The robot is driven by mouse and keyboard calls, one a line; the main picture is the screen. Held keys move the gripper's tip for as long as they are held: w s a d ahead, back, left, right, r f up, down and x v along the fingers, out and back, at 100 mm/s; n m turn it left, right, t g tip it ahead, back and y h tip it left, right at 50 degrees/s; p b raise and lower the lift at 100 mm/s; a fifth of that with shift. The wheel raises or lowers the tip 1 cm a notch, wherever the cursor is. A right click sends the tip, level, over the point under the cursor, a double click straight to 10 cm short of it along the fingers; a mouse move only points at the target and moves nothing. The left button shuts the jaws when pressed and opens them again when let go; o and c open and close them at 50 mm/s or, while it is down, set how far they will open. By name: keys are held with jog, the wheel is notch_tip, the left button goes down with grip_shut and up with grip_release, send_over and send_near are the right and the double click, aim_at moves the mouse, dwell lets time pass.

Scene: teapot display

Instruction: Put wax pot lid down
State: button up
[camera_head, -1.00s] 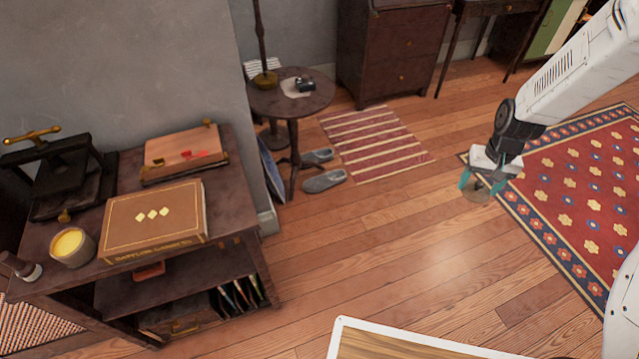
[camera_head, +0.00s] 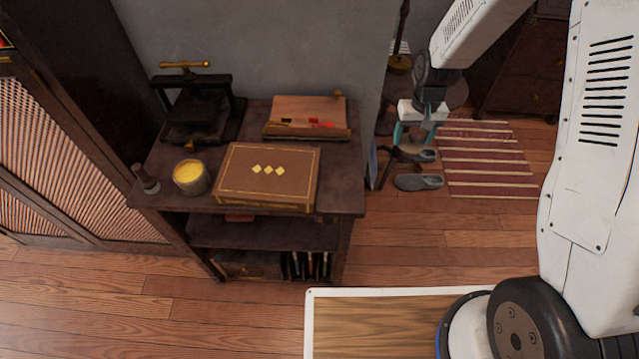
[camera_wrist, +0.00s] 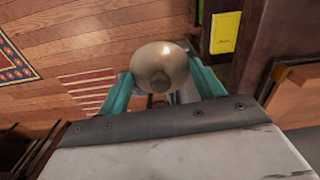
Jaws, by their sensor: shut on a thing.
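My gripper (camera_head: 414,138) hangs in the air to the right of the dark wooden stand (camera_head: 352,196), with its teal fingers pointing down. In the wrist view my gripper (camera_wrist: 163,82) is shut on the wax pot lid (camera_wrist: 160,66), a round tan lid with a knob in its middle. In the head view the lid is hard to make out below the fingers. The wax pot (camera_head: 191,178) stands uncovered on the left part of the stand's top, showing yellow wax. My gripper is well to the right of the pot.
A brown box with gold diamonds (camera_head: 268,176) lies beside the pot. Behind are a black press (camera_head: 196,112) and a wooden writing box (camera_head: 306,117). A small dark stamp (camera_head: 146,180) stands left of the pot. Slippers (camera_head: 418,182) and a striped rug (camera_head: 488,160) lie on the floor.

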jog(key=s+a+r+n, duration=0.1)
jog(key=s+a, duration=0.3)
jog(key=a, duration=0.2)
jog(key=s+a+r+n, duration=0.1)
jog(key=s+a+n, duration=0.1)
jog(key=s+a, duration=0.2)
jog(key=s+a+r+n, duration=0.1)
jog(key=s+a+n, duration=0.1)
jog(key=a, duration=0.8)
jog(key=shift+s+r, duration=0.15)
jog(key=shift+s, duration=0.75)
jog(key=s+a, duration=0.1)
jog(key=s, duration=0.1)
jog(key=s+a+n, duration=0.1)
jog(key=s, duration=0.2)
jog(key=s+a+n, duration=0.1)
jog(key=s, duration=0.2)
jog(key=shift+a+r, duration=0.25)
jog(key=shift+a, duration=0.15)
jog(key=s+n, duration=0.1)
jog(key=s, duration=0.7)
send_over(342, 188)
jog(key=shift+s+f, duration=0.15)
jog(key=shift+f, duration=0.4)
jog(key=shift+s+f, duration=0.15)
jog(key=shift+f, duration=0.35)
jog(key=shift+w+f, duration=0.2)
jog(key=shift+f, duration=0.7)
jog(key=shift+w+f, duration=0.15)
jog(key=shift+f, duration=0.75)
